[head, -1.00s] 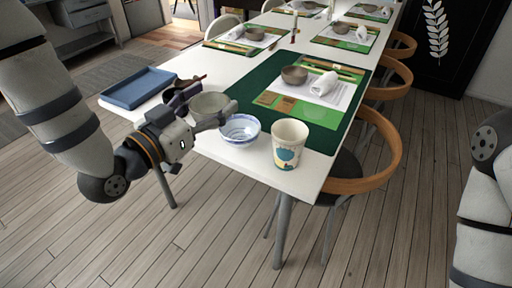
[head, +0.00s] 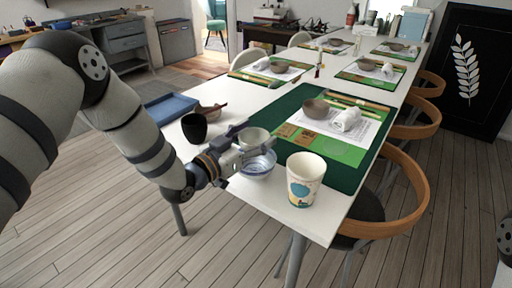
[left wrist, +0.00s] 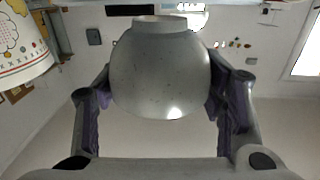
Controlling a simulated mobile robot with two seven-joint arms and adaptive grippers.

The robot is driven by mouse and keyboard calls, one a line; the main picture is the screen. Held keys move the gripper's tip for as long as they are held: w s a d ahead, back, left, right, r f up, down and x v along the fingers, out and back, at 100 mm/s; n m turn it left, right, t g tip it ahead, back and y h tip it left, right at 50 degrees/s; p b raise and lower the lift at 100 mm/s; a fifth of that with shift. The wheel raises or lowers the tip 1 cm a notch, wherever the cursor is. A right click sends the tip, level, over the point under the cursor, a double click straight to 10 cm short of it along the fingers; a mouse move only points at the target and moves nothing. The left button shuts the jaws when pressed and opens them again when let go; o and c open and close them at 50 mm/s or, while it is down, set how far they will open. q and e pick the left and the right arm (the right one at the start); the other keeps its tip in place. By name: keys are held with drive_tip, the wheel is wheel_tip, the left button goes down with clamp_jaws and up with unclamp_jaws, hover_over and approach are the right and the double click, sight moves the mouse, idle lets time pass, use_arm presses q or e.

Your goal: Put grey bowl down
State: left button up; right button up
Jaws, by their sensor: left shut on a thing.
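The grey bowl (head: 253,138) is held by my left gripper (head: 250,151) over the near end of the white table. In the left wrist view the grey bowl (left wrist: 160,75) sits between the two fingers, which are shut on its sides. That view is upside down, and the bowl is upright. In the head view the bowl is just behind a blue-and-white bowl (head: 258,168), partly hidden by the gripper. I cannot tell whether the grey bowl touches the table. My right gripper is out of view.
A patterned cup (head: 304,180) stands right of the blue-and-white bowl. A black cup (head: 194,128), a brown handled bowl (head: 211,110) and a blue tray (head: 170,107) are to the left. A green placemat (head: 284,153) with a place setting lies behind. A chair (head: 398,190) stands at the right side.

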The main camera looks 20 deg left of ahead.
use_arm(q)
drive_tip(key=shift+f+b, duration=0.3)
drive_tip(key=shift+f, duration=1.7)
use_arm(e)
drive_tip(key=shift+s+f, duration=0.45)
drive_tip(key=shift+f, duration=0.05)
use_arm(q)
drive_tip(key=o, duration=1.2)
drive_tip(key=shift+o, duration=0.2)
drive_tip(key=shift+s, duration=0.1)
